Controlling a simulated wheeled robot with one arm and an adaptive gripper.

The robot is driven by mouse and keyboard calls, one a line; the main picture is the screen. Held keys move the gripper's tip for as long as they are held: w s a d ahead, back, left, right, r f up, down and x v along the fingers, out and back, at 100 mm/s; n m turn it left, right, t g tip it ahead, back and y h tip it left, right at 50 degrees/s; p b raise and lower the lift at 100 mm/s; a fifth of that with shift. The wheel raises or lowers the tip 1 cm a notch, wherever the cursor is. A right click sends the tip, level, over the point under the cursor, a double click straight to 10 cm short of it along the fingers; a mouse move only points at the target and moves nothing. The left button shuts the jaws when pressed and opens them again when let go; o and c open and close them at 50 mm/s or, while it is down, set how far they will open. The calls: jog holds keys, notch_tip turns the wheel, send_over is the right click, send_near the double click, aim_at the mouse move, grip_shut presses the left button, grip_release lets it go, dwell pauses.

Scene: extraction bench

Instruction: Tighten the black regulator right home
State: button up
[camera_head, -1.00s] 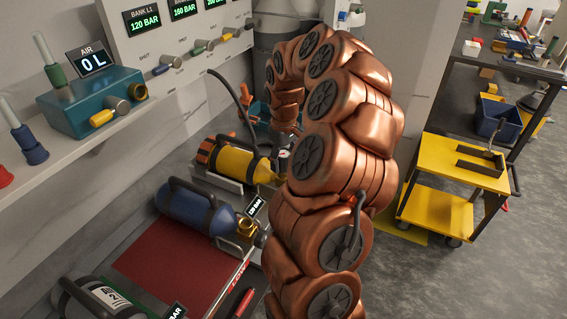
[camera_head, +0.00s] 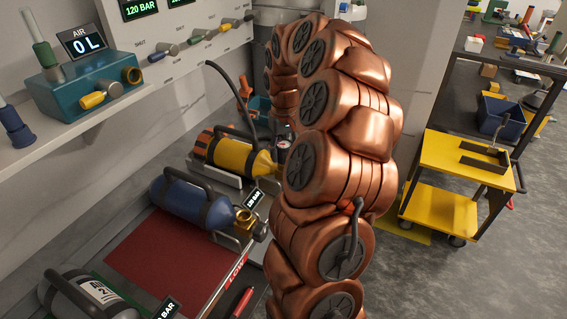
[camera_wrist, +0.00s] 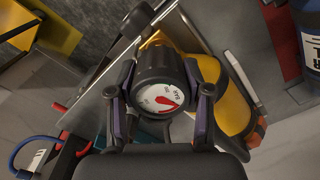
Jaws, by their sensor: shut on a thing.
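The black regulator (camera_wrist: 158,62) is in the wrist view, with a round white gauge face and a red needle toward the camera. My gripper (camera_wrist: 161,92) has one finger on each side of it and is shut on it. The yellow cylinder (camera_wrist: 220,104) lies behind the regulator, partly covered by it; the joint between them is hidden. In the head view the yellow cylinder (camera_head: 235,153) lies in a cradle by the wall. My copper arm hides the gripper and most of the regulator there.
A blue cylinder (camera_head: 180,203) and a grey cylinder (camera_head: 82,297) lie nearer on the bench, beside a red mat (camera_head: 165,258). A black hose (camera_head: 232,88) rises behind the yellow cylinder. A yellow cart (camera_head: 462,165) stands at the right, with open floor before it.

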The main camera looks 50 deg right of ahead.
jog(key=m+b, duration=0.5)
jog(key=shift+d+f, duration=0.1)
jog(key=shift+f, duration=0.25)
jog(key=m+b, duration=0.4)
jog(key=m, duration=0.1)
jog(key=shift+m, duration=0.4)
jog(key=m+b, duration=0.3)
jog(key=m, duration=0.2)
jog(key=shift+r, duration=0.15)
jog(key=shift+o, duration=0.2)
jog(key=m+b, duration=0.1)
jog(key=m, duration=0.4)
jog(key=o, duration=0.8)
jog(key=shift+r+m, duration=0.1)
jog(key=shift+m, duration=0.3)
jog(key=o, duration=0.5)
